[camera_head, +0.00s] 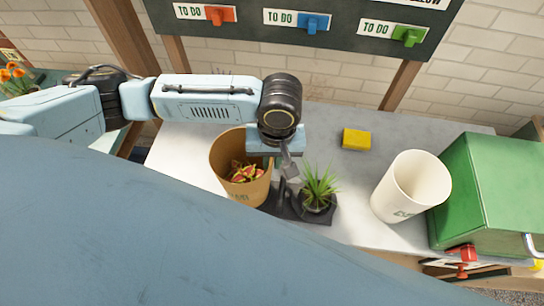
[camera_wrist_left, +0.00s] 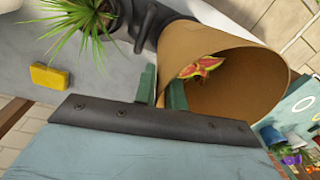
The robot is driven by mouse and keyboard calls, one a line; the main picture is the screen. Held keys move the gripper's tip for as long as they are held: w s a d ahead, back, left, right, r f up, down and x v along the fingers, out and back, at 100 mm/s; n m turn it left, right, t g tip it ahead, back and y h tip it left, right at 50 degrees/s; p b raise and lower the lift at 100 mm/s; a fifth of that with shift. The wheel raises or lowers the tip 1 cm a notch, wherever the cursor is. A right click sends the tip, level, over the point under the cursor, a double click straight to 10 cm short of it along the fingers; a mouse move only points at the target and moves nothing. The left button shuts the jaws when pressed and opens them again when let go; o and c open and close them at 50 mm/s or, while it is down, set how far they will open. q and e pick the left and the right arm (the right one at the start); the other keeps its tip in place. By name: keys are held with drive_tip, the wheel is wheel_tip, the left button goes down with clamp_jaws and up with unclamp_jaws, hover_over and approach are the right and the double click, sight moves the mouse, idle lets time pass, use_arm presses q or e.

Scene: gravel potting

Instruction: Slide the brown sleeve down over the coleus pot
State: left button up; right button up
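The brown sleeve (camera_head: 227,152) stands on the pale bench, tapered and open at the top. The red and yellow-green coleus (camera_head: 246,173) shows inside it, its leaves below the rim. The sleeve hides the coleus pot. In the left wrist view the sleeve (camera_wrist_left: 235,65) fills the right side, with the coleus leaves (camera_wrist_left: 203,67) deep in its opening. My left gripper (camera_wrist_left: 162,88) is at the sleeve's rim, one green finger outside and one inside, closed on the wall. In the head view the left gripper (camera_head: 273,152) is at the sleeve's right edge. My right gripper is not in view.
A spiky green plant (camera_head: 318,188) stands on a dark base close to the sleeve's right. A yellow block (camera_head: 356,139) lies behind it. A white sleeve (camera_head: 388,196) and a green box (camera_head: 490,185) stand at the right. The bench between the block and white sleeve is clear.

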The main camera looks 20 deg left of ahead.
use_arm(q)
drive_tip(key=o, duration=0.3)
drive_tip(key=shift+r, duration=0.1)
drive_tip(key=r, duration=0.8)
drive_tip(key=d+r+p, duration=0.1)
drive_tip(key=r, duration=0.4)
drive_tip(key=shift+w+r, duration=0.1)
drive_tip(key=shift+w, duration=0.1)
